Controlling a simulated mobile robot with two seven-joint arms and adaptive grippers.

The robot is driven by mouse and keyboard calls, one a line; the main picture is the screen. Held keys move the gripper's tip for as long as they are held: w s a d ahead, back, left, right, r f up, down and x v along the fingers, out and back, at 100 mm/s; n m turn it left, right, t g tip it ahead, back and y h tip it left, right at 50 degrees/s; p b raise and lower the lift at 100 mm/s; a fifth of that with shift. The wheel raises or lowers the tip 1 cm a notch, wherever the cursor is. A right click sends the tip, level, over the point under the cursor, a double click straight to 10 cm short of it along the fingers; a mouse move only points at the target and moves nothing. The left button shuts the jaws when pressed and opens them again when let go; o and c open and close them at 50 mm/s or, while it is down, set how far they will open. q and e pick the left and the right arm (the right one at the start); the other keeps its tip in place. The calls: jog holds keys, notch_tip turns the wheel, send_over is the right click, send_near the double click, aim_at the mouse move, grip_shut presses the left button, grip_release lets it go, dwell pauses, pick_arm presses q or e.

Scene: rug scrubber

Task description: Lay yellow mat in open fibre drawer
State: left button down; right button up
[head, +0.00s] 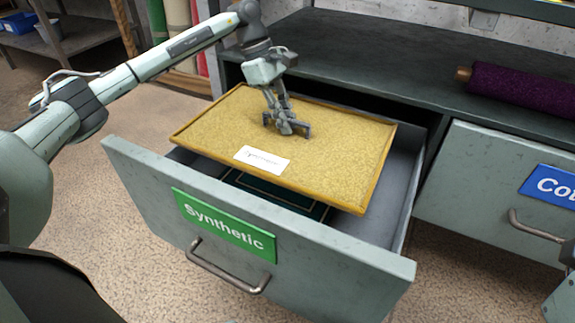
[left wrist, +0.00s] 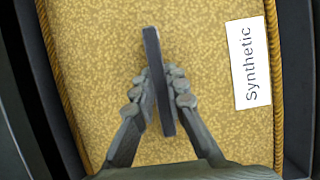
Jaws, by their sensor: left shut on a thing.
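The yellow mat (head: 340,130) has a corded edge and a white label (head: 262,160), which reads "Synthetic" in the left wrist view (left wrist: 251,62). It is over the open drawer (head: 330,270), whose green label (head: 224,225) also reads "Synthetic". My left gripper (head: 287,127) is shut on a dark bar-shaped handle (left wrist: 158,75) at the middle of the mat. The mat looks roughly level, near rim height, with a gap below its front edge. I cannot tell whether its far edges touch the drawer. My right gripper is out of view.
A dark green bordered mat (head: 275,195) lies inside the drawer, under the yellow one. A closed drawer with a blue label (head: 552,187) is at the right. A purple roll (head: 520,90) lies on the grey counter (head: 400,65).

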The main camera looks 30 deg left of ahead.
aim_at(270, 114)
pick_arm(q)
notch_tip(270, 114, down, 10)
jog(key=shift+d+r+b, duration=0.1)
jog(key=shift+r+b, duration=0.15)
jog(key=shift+b, duration=0.75)
jog(key=shift+f+b, duration=0.35)
jog(key=shift+f, duration=0.15)
jog(key=c, duration=1.6)
grip_release()
jog(key=shift+o, duration=0.2)
jog(key=shift+r, duration=0.25)
jog(key=p+v, duration=0.3)
jog(key=v, duration=0.9)
jog(key=shift+r, duration=0.3)
